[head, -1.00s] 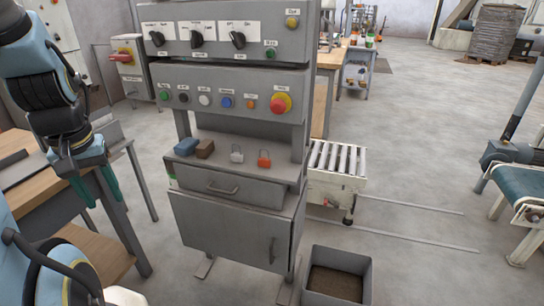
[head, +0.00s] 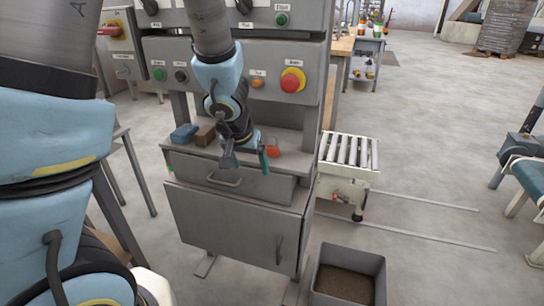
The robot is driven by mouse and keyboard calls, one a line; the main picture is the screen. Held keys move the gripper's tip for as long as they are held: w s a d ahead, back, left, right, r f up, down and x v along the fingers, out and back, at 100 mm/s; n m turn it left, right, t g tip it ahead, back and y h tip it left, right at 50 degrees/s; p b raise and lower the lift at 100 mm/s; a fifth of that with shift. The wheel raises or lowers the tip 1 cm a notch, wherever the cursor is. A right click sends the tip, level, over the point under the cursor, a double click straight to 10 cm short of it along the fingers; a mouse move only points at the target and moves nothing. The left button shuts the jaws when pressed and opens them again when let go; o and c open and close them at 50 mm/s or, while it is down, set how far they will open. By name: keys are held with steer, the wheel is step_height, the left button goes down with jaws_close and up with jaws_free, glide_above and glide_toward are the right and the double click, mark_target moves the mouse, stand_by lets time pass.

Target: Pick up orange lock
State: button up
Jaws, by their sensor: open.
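The orange lock (head: 274,148) sits on the grey shelf (head: 292,164) of the machine, below its button panel, toward the shelf's right side. My gripper (head: 246,163) is in front of the shelf, just left of and nearer than the orange lock, pointing down. Its jaws are open, with one finger at the left and a green finger at the right close to the lock in the picture. Nothing shows between them. The grey lock is hidden behind my gripper and wrist.
A blue block (head: 184,133) and a brown block (head: 205,135) lie on the shelf's left part. The button panel with a red emergency knob (head: 292,80) overhangs the shelf. A drawer (head: 232,181) is below. A bin (head: 346,278) stands on the floor at right.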

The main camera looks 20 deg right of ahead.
mark_target(272, 147)
steer(key=w+d+p, duration=0.2)
steer(key=d, duration=0.1)
steer(key=w+d+p, duration=0.2)
steer(key=w+d, duration=0.1)
steer(key=w+d+p, duration=0.2)
steer(key=d, duration=0.1)
steer(key=shift+w+d+f, duration=0.1)
steer(key=shift+w+f, duration=0.05)
steer(key=shift+w, duration=0.15)
steer(key=shift+w+d+f+b, duration=0.2)
steer(key=shift+f+b, duration=0.1)
steer(key=shift+f, duration=0.45)
jaws_close()
steer(key=shift+r, duration=0.2)
